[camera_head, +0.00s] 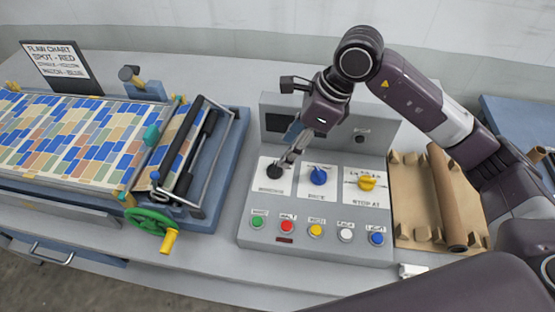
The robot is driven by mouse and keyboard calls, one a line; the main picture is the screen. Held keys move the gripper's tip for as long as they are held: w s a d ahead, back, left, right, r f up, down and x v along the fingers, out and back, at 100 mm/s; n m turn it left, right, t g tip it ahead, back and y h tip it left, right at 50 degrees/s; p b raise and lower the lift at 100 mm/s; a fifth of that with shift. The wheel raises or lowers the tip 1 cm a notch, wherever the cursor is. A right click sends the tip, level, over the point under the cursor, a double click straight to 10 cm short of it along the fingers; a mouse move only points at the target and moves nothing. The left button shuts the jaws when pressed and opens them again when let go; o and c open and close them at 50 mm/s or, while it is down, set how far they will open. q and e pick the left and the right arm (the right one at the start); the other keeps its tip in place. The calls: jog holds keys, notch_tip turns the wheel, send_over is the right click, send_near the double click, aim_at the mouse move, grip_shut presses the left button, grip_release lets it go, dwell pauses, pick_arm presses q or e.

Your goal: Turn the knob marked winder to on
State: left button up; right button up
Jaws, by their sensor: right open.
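The control panel (263,217) stands in the middle of the table. Its left knob is black (273,172), on a white plate with a blurred label below it that looks like "winder". The knob's pointer setting cannot be made out. My right gripper (287,160) reaches down from the upper right, with its fingertips at the upper right of the black knob. It is open; whether it touches the knob cannot be told. My left gripper is not in view.
A blue knob (319,176) and a yellow knob (367,182) sit right of the black one. Several coloured buttons line the panel's front. A press with patterned sheet (70,135) and green handwheel (150,222) stands left. A cardboard tray (409,188) holds a brown roll (445,198) at right.

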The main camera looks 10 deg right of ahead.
aim_at(275, 166)
jog(key=p+x, duration=0.2)
jog(key=x, duration=0.4)
jog(key=shift+a+f, duration=0.15)
jog(key=shift+f, duration=0.2)
jog(key=shift+a+f, duration=0.15)
jog(key=shift+f, duration=0.2)
jog(key=c, duration=1.2)
